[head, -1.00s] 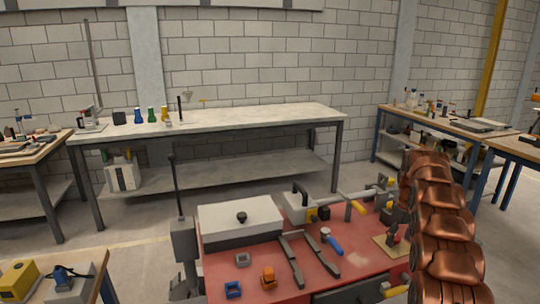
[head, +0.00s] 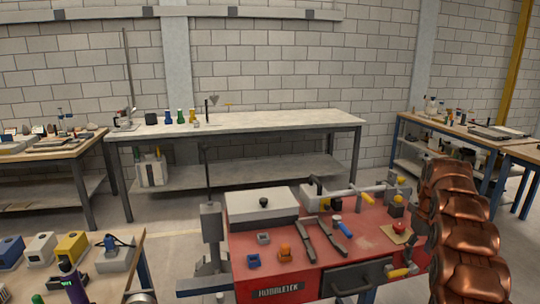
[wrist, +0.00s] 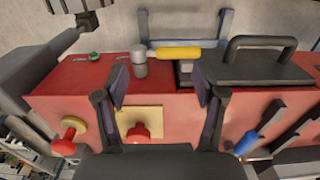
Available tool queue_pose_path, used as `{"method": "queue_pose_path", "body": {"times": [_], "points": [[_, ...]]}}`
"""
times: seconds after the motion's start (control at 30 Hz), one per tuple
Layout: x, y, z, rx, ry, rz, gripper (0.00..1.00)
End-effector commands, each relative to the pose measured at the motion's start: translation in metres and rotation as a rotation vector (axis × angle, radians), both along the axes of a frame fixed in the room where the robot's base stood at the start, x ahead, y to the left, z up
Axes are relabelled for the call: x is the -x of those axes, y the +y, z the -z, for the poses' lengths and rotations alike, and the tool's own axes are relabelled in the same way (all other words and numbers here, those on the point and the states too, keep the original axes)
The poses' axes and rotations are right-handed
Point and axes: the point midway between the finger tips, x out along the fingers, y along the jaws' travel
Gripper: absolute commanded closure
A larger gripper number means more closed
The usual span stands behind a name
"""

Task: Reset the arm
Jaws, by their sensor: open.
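My arm, copper-coloured, rises at the right edge of the head view, bent beside the red-topped bench (head: 370,250). My gripper (wrist: 160,80) shows in the wrist view with its two dark fingers spread wide. Nothing is between the fingers. It points at the red bench (wrist: 60,90), above a tan plate with a red knob (wrist: 138,132). A grey cylinder (wrist: 138,62) and a yellow handle (wrist: 178,53) lie beyond the fingertips. My gripper cannot be made out in the head view.
On the bench are a white-lidded box (head: 262,205), a blue block (head: 253,260), an orange block (head: 285,254) and a blue-handled tool (head: 342,229). A long worktable (head: 240,123) stands by the wall. A small table with devices (head: 140,260) is at lower left. Floor is open between.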

Motion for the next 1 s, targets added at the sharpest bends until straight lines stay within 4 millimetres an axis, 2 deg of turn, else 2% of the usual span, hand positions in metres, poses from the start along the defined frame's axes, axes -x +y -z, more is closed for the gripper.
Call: {"method": "queue_pose_path", "body": {"times": [0.27,0.57,0.77,1.0], "points": [[0.011,0.015,-0.016,0.000,0.007,0.015,0.30],[0.032,0.049,-0.043,0.000,0.020,0.033,0.30],[0.063,0.084,-0.069,-0.001,0.034,0.058,0.30],[0.108,0.126,-0.094,-0.001,0.051,0.089,0.30]]}}
